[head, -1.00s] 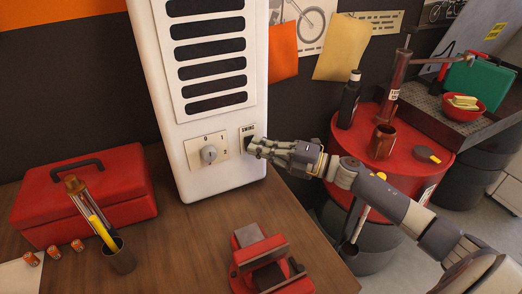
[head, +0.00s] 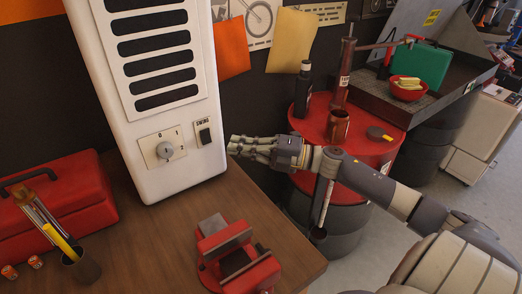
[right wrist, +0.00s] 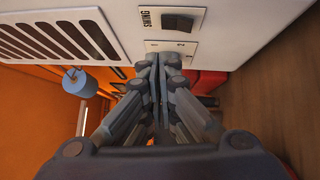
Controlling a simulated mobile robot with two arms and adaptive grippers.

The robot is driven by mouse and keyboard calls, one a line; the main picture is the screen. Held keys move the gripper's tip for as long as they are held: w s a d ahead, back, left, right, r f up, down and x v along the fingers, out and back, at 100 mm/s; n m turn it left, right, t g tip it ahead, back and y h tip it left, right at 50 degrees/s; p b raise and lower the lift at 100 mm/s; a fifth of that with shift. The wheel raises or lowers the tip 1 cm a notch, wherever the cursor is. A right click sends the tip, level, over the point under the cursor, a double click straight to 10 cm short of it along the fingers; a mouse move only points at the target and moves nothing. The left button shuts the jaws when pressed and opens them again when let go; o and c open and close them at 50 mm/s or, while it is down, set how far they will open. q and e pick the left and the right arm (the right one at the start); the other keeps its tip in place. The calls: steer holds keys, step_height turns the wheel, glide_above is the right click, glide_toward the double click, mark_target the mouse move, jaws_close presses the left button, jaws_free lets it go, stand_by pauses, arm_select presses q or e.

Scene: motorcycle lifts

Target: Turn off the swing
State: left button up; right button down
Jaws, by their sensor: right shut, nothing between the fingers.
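A white tower unit (head: 185,185) with dark vent slots stands on the wooden bench. Its front has a plate marked SWING with a black rocker switch (head: 205,135), beside a round dial (head: 165,150) with number marks. The switch also shows in the right wrist view (right wrist: 177,22), near the top; I cannot tell which way it is pressed. My right gripper (head: 233,146) is shut and empty, just right of the unit and apart from the switch. In the right wrist view its closed fingertips (right wrist: 156,62) point toward the unit. My left gripper is not in view.
A red vise (head: 238,260) sits at the bench's front. A red toolbox (head: 75,195) and a cup of tools (head: 82,268) are at the left. A red drum (head: 370,145) with a bottle (head: 302,90) and a brown mug (head: 339,126) stands behind my right arm.

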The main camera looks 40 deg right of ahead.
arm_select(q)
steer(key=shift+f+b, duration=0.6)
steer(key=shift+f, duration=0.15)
arm_select(e)
steer(key=s+d, duration=0.1)
steer(key=s, duration=0.1)
steer(key=s+d+r, duration=0.1)
steer(key=s+d, duration=0.1)
steer(key=shift+s+d, duration=0.2)
steer(key=shift+s, duration=0.2)
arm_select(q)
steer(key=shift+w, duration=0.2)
arm_select(e)
steer(key=shift+w, duration=0.1)
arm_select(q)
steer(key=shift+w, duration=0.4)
